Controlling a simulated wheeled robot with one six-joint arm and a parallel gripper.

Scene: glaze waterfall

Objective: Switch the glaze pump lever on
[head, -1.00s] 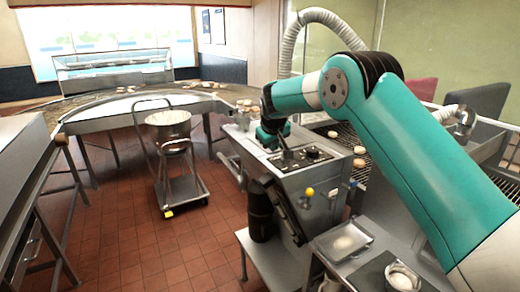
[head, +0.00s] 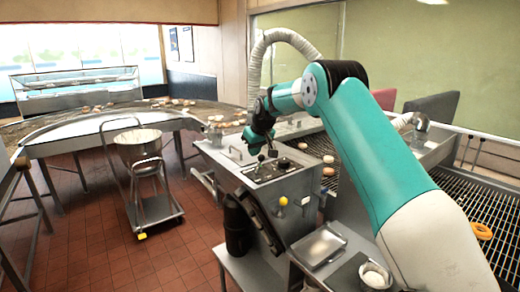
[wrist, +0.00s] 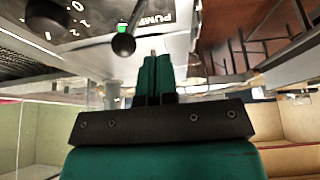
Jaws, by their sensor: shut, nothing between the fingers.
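The pump lever, a dark ball knob (wrist: 123,44) on a thin stem, shows in the wrist view beside the "PUMP" label (wrist: 155,18). A green light (wrist: 121,28) shows just behind the knob. My gripper (wrist: 157,58) is shut and empty, its fingertips close to the right of the knob in the wrist view; a small gap shows between them. In the head view my gripper (head: 256,140) is over the far left part of the grey control panel (head: 290,182). The lever is too small there to judge its tilt.
A yellow knob (head: 283,201) is on the machine's front. A metal tray (head: 318,247) and a small bowl (head: 375,276) stand in front. A wheeled trolley with a pot (head: 138,146) is at left. A wire conveyor (head: 470,215) runs at right. Red floor is free between.

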